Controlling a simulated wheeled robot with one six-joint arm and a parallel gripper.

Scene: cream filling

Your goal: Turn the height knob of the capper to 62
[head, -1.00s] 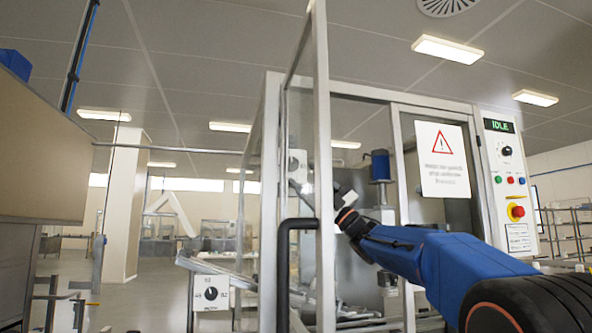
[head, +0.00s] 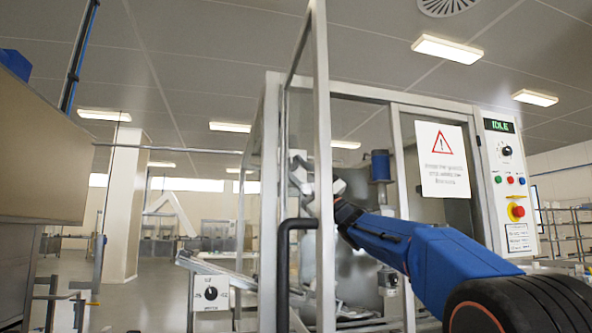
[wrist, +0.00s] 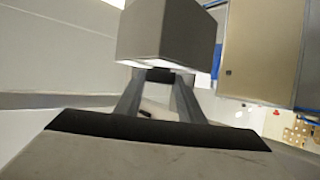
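The capper (head: 300,90) is a framed, glazed machine with a blue motor (head: 380,166) inside. My gripper (head: 301,174) is inside it, partly hidden by the upright door post. A small white box with a dial stood in this spot a second ago; the gripper now covers it. In the wrist view, the two grey fingers of my gripper (wrist: 158,78) reach up to the lower side of a grey block (wrist: 167,32). A dark piece shows between the fingertips. I cannot tell whether they grip it. No number by this knob is readable.
Another white box with a black dial (head: 211,293) sits low on the left rail; its pointer is up and its labels are blurred. The door post (head: 323,180) and black handle (head: 284,265) stand close to my arm. The control panel (head: 510,180) reads IDLE.

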